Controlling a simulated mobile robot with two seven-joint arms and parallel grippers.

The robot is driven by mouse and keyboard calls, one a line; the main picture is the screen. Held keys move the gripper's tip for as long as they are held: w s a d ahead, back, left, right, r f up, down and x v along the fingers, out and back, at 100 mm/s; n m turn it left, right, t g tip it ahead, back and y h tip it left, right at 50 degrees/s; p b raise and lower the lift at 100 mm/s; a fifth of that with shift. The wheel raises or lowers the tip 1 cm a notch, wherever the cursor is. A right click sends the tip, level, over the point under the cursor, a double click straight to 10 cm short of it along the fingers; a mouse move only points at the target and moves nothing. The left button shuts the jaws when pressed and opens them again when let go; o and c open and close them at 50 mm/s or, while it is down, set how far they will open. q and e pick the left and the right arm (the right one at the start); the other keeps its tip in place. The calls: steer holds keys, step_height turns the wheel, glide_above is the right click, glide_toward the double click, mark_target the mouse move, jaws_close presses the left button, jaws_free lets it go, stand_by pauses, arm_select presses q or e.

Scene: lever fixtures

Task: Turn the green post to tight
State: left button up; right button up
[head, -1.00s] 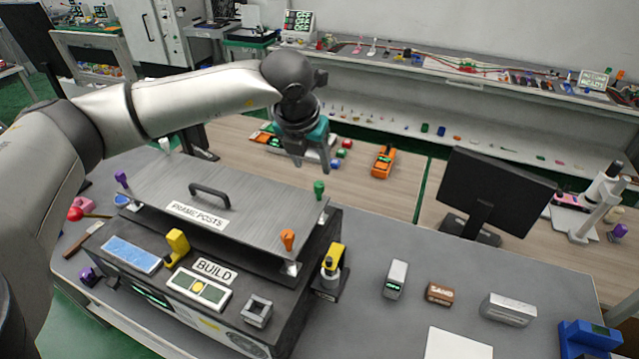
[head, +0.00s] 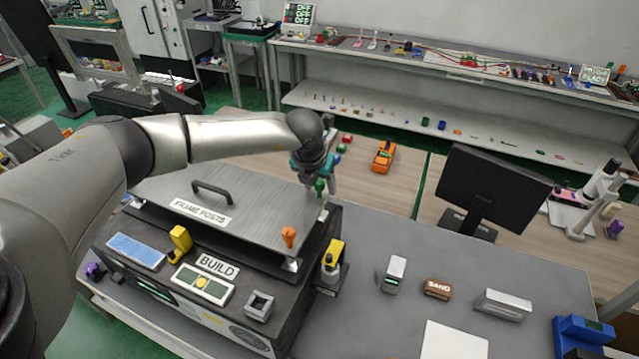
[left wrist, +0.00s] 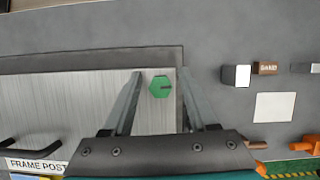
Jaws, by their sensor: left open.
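The green post (head: 319,188) stands at the far right corner of the frame posts plate (head: 160,187). In the left wrist view it is a green hexagonal knob (left wrist: 160,87) with a dark mark on its right half. My left gripper (head: 321,181) is at the post, pointing down. In the left wrist view its two fingers (left wrist: 160,74) are open, one on each side of the knob, with a gap to both. Whether the fingertips are level with the knob is hard to tell.
An orange post (head: 288,236) stands at the plate's near right corner. A black handle (head: 211,191) rises from the plate. A yellow lever (head: 333,256) stands right of the box. A monitor (head: 492,190) is at right.

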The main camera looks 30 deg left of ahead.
arm_select(q)
jaws_close()
stand_by(0.3)
stand_by(0.4)
steer(key=m+b, duration=0.1)
steer(key=m, duration=0.1)
steer(key=m+h+b, duration=0.1)
steer(key=m+b, duration=0.1)
steer(key=shift+f+h, duration=0.15)
steer(key=shift+h, duration=0.15)
steer(key=m+h+b, duration=0.1)
steer(key=m+b, duration=0.1)
steer(key=m+h+b, duration=0.1)
steer(key=m+b, duration=0.1)
steer(key=m, duration=0.1)
steer(key=shift+g, duration=0.4)
steer(key=m+g+b, duration=0.1)
steer(key=m+b, duration=0.1)
steer(key=m, duration=0.1)
steer(key=m+h+b, duration=0.1)
steer(key=m+b, duration=0.1)
steer(key=shift+d+m+g, duration=0.1)
steer(key=shift+m+g, duration=0.3)
steer(key=shift+r+m+g+h+b, duration=0.15)
steer(key=shift+m+g+b, duration=0.25)
steer(key=shift+m, duration=0.55)
steer(key=shift+r+m+g+h+b, duration=0.15)
steer(key=shift+m+g+b, duration=0.25)
steer(key=shift+m, duration=0.55)
steer(key=shift+f, duration=0.1)
